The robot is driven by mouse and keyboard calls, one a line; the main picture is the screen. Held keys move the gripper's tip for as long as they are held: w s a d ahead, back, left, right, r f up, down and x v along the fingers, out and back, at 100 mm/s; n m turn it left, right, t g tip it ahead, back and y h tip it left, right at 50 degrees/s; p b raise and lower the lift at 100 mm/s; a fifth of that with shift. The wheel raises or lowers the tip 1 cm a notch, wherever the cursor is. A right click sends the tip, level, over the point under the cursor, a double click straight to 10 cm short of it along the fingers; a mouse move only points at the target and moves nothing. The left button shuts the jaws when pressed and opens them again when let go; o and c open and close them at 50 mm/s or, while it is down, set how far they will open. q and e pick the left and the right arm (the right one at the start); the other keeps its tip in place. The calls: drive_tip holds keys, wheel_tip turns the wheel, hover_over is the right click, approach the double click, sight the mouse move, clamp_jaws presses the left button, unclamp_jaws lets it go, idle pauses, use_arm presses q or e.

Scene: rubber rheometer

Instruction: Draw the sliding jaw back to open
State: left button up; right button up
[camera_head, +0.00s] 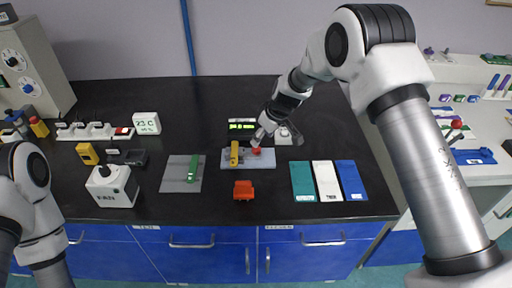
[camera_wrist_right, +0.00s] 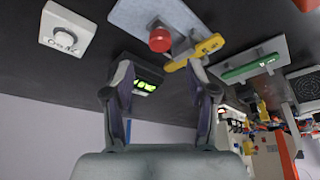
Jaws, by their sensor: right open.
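A pale plate (camera_head: 285,156) on the black bench carries a yellow bar (camera_head: 234,154) and a red knob (camera_head: 256,151). Which part is the sliding jaw I cannot tell for sure. In the right wrist view the red knob (camera_wrist_right: 160,39) stands on the plate (camera_wrist_right: 128,13) beside the yellow bar (camera_wrist_right: 194,52). My right gripper (camera_head: 262,136) is open and empty, just behind and above the plate. Its fingertips (camera_wrist_right: 160,72) are apart, with the knob and bar beyond them. I see no contact. My left arm shows at the left edge, but its gripper is not in view.
A black box with a green display (camera_head: 242,127) stands close behind the plate, and a white dial box (camera_head: 288,134) behind right. A grey plate with a green bar (camera_head: 193,168) lies left, a red-orange block (camera_head: 243,190) in front. Coloured strips (camera_head: 326,181) lie right.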

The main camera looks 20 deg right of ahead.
sight(257, 149)
drive_tip(key=p+x, duration=0.1)
drive_tip(key=x, duration=0.5)
drive_tip(key=shift+w+f, duration=0.2)
drive_tip(key=shift+f, duration=0.1)
clamp_jaws()
drive_tip(key=shift+s+d+f+b, duration=0.1)
drive_tip(key=shift+s+d+b, duration=0.15)
drive_tip(key=shift+d+b, duration=0.35)
drive_tip(key=shift+s+d+b, duration=0.2)
drive_tip(key=shift+d+b, duration=0.15)
drive_tip(key=shift+d, duration=0.45)
drive_tip(key=shift+a, duration=0.1)
drive_tip(key=shift+c, duration=2.1)
unclamp_jaws()
drive_tip(key=o, duration=0.4)
drive_tip(key=shift+d, duration=0.35)
drive_tip(key=shift+a+r, duration=0.1)
drive_tip(key=shift+r, duration=0.2)
drive_tip(key=v, duration=1.1)
drive_tip(key=shift+s+r, duration=0.25)
drive_tip(key=shift+s, duration=0.05)
